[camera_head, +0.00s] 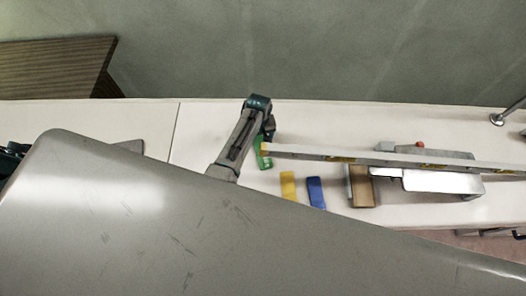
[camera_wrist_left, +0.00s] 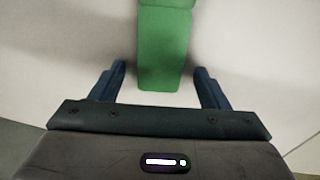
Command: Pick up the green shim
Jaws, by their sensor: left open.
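The green shim (camera_head: 263,158) lies on the pale worktop in the head view, partly hidden by my left gripper (camera_head: 267,138) above it. In the left wrist view the green shim (camera_wrist_left: 165,48) runs from the top edge down to between the fingers. My left gripper (camera_wrist_left: 160,68) is open, with one finger on each side of the shim's near end and a visible gap to both. Its height above the worktop is hard to tell. My right gripper is not in view.
A yellow shim (camera_head: 288,186) and a blue shim (camera_head: 316,192) lie to the right of the green one. A brown block (camera_head: 361,187) is further right. A long level (camera_head: 320,154) starts close beside the green shim. The near worktop is hidden.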

